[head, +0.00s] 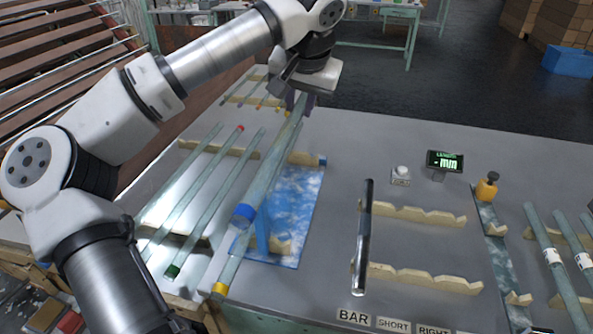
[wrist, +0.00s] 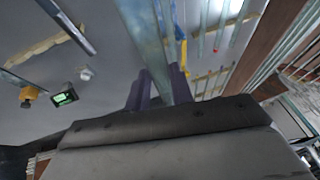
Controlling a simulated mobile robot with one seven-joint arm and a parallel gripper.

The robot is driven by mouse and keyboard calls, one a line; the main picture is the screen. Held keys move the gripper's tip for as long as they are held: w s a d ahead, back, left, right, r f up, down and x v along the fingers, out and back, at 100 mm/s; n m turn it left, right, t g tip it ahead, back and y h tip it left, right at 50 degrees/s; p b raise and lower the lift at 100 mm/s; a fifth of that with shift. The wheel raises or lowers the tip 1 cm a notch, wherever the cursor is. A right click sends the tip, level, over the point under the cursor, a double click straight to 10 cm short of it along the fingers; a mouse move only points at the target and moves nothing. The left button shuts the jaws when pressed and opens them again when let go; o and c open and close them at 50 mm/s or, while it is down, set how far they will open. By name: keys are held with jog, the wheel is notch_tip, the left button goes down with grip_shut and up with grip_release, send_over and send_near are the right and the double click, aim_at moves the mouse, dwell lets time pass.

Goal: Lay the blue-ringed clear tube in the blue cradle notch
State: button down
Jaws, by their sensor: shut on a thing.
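The blue-ringed clear tube (head: 268,165) is held slanting above the table, its blue-ringed end low and toward the camera. My gripper (head: 299,103) is shut on its far part; the wrist view shows the tube (wrist: 152,40) between the purple jaws (wrist: 160,88). The tube's ringed end hangs at the plate's left side, above a yellow-ringed tube (head: 228,272). Contact between tube and cradle cannot be told; the tube partly hides the notches.
Several tubes (head: 200,195) lie on wooden racks at left. Farther right are a white button box (head: 401,176), a length display (head: 444,161), a yellow-topped device (head: 487,188) and more tubes (head: 552,255).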

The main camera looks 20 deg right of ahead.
notch_tip(320, 180, down, 20)
jog(key=shift+s+r+p, duration=0.1)
jog(key=shift+r+p, duration=0.15)
jog(key=shift+p, duration=0.45)
jog(key=shift+f+b, duration=0.5)
jog(key=shift+b, duration=0.25)
jog(key=c, duration=1.2)
grip_release()
jog(key=shift+r+p, duration=0.5)
jog(key=shift+p, duration=0.15)
jog(key=b+v, duration=0.1)
jog(key=v, duration=1.1)
